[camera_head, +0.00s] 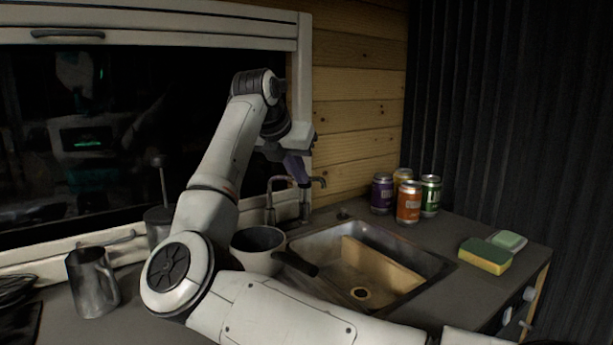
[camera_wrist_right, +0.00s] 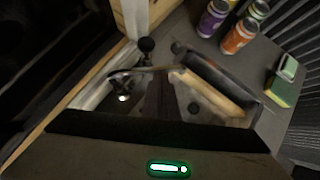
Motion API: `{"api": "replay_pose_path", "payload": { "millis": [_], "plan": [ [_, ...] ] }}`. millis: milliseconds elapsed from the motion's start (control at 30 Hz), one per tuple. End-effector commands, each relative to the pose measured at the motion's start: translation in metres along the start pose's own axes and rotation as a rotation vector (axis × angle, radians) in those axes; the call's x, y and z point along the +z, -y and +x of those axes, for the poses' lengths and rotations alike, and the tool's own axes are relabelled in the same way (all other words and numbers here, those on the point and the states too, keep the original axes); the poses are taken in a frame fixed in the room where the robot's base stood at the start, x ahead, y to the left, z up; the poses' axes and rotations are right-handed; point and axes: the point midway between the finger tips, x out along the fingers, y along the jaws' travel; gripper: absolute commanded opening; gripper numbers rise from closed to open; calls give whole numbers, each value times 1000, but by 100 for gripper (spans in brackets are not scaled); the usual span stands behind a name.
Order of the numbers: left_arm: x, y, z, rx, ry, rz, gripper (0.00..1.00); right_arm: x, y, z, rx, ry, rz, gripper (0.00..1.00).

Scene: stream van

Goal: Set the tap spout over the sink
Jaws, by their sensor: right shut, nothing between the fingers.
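The metal tap (camera_head: 304,207) stands at the back left of the sink (camera_head: 436,262), near the window sill. Its thin horizontal pipe has one end turned down on the left, beside the pot, and a short end on the right near the wall. I cannot tell for sure how the spout lies over the basin. The tap also shows, blurred, in the wrist view (camera_wrist_right: 124,78). My right gripper (camera_head: 300,178) points down at the top of the tap, shut and empty; whether it touches the pipe is unclear. My left gripper is not in view.
A pot (camera_head: 258,258) with a black handle reaching over the sink's edge stands left of the sink. A brown board (camera_head: 385,262) leans in the basin. Several cans (camera_head: 408,203) stand behind it. Sponges (camera_head: 485,256) lie right. A metal jug (camera_head: 92,284) stands far left.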

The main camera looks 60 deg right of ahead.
Motion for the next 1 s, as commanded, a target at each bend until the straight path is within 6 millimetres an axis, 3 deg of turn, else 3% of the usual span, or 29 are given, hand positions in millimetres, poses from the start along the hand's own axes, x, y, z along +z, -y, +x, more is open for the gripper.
{"api": "replay_pose_path", "payload": {
  "millis": [367, 567, 700, 1000],
  "plan": [
    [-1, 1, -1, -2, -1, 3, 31, 3, 2, 2, -2, 1, 1, 0],
    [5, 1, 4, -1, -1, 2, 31, -8, 3, -10, 2, 1, 1, 0],
    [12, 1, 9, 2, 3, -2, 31, -24, 6, -32, 4, 2, 1, 0],
    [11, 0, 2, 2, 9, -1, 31, -18, 18, -101, 2, 2, 1, 0]
  ]
}}
